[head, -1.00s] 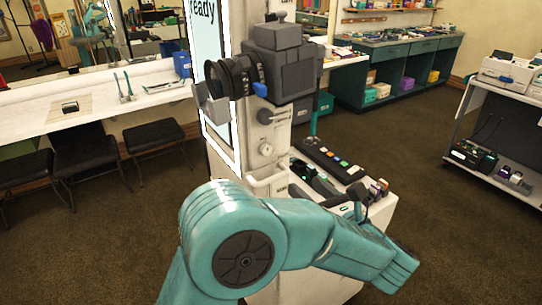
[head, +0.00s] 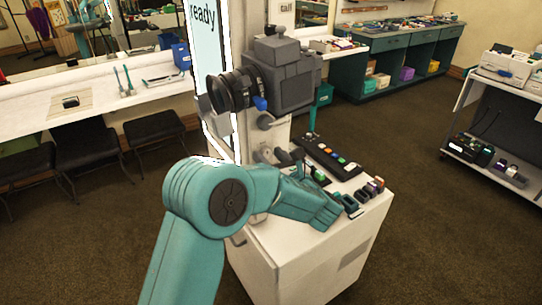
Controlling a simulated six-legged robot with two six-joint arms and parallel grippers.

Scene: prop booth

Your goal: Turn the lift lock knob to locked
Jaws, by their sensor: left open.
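A pale column (head: 284,20) carries a dark grey camera head with a round lens. Below the camera, a grey round knob (head: 265,122) sits on the column's front. A smaller pale round fitting (head: 264,155) is lower down, partly hidden by my arm. I cannot read which is the lift lock knob or its setting. My left arm reaches in from the bottom. My right gripper is not in view.
A white cabinet (head: 290,255) stands under the column. Its top holds a dark button panel (head: 330,158) and several small coloured items (head: 362,195). Stools and a counter stand left, a teal bench (head: 400,60) and a cart right.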

